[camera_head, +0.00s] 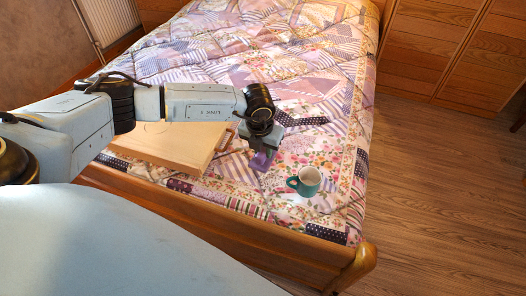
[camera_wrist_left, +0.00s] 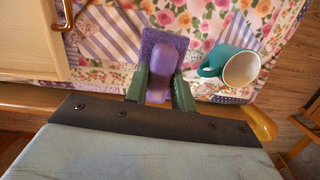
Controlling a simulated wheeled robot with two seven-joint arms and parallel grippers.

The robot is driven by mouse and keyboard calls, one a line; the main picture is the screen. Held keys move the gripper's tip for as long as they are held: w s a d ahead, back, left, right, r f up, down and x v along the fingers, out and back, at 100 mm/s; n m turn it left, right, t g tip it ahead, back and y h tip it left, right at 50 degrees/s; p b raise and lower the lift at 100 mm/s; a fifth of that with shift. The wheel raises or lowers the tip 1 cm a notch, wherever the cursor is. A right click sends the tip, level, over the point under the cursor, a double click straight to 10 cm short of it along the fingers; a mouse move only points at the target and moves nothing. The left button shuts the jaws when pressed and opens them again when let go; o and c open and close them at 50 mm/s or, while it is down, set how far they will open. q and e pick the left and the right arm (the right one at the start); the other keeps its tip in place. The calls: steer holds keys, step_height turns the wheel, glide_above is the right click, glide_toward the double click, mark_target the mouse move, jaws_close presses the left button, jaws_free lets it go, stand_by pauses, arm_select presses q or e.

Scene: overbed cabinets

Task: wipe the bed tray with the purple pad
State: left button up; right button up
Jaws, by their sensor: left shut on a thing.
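The purple pad (camera_head: 262,160) is in my left gripper (camera_head: 262,148), just right of the bed tray and above the quilt. In the left wrist view the pad (camera_wrist_left: 161,62) has a rough purple base and a smoother lilac handle, and the green fingers of the left gripper (camera_wrist_left: 159,84) are shut on that handle. The wooden bed tray (camera_head: 165,145) lies on the bed at the left, partly hidden behind my left arm. Its corner and a copper-coloured handle show in the left wrist view (camera_wrist_left: 30,45). My right gripper is not in view.
A teal mug (camera_head: 305,181) with a pale inside stands on the patchwork quilt (camera_head: 300,90), right of the pad. The wooden footboard (camera_head: 250,232) runs along the near edge of the bed. Wooden floor (camera_head: 440,170) is clear at the right; wooden cabinets (camera_head: 440,50) stand behind.

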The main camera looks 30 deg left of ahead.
arm_select(q)
steer(key=o, duration=0.4)
steer(key=shift+c, duration=1.4)
steer(key=shift+r, duration=0.1)
